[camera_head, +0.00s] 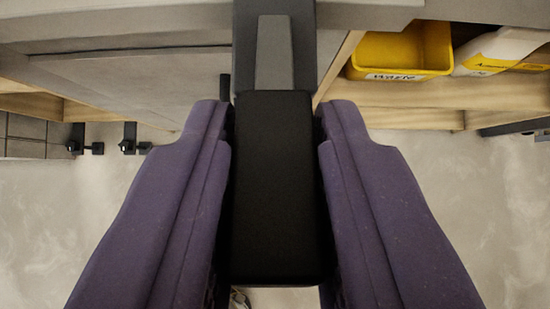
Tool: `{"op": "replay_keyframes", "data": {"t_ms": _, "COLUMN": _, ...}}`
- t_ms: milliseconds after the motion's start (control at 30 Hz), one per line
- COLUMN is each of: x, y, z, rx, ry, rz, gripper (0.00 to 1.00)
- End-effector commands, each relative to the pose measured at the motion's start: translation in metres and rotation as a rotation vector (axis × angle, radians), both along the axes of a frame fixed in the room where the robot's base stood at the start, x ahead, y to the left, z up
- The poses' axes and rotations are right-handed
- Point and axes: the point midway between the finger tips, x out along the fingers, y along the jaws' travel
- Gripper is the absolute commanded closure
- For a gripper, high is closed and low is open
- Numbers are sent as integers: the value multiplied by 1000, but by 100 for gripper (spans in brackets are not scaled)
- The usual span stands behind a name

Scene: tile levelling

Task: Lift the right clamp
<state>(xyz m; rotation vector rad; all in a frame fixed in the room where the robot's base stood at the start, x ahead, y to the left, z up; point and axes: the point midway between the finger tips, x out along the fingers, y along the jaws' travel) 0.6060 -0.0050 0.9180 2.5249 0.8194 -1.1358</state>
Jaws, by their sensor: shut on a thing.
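My gripper (274,190) fills the lower middle of the view, with one purple finger on each side. It is shut on the black block-shaped part of a clamp (274,180). Above the block, a dark bar with a grey strip runs up to the top edge of the picture.
Grey slabs (130,85) lie across the top left. Pale mottled floor (460,190) shows clear on both sides below.

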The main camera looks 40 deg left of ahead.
Motion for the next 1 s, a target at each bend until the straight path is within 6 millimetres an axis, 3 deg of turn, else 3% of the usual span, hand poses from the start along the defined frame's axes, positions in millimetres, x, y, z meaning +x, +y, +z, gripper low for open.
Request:
{"op": "replay_keyframes", "data": {"t_ms": 33, "x": 1, "y": 0, "z": 12, "rx": -16, "ry": 22, "rz": 0, "gripper": 100}}
{"op": "replay_keyframes", "data": {"t_ms": 133, "x": 2, "y": 1, "z": 14, "rx": -45, "ry": 60, "rz": 1, "gripper": 100}}
{"op": "replay_keyframes", "data": {"t_ms": 967, "x": 3, "y": 1, "z": 9, "rx": -109, "ry": 148, "rz": -1, "gripper": 100}}
{"op": "replay_keyframes", "data": {"t_ms": 1000, "x": 3, "y": 1, "z": 9, "rx": -109, "ry": 148, "rz": -1, "gripper": 70}}
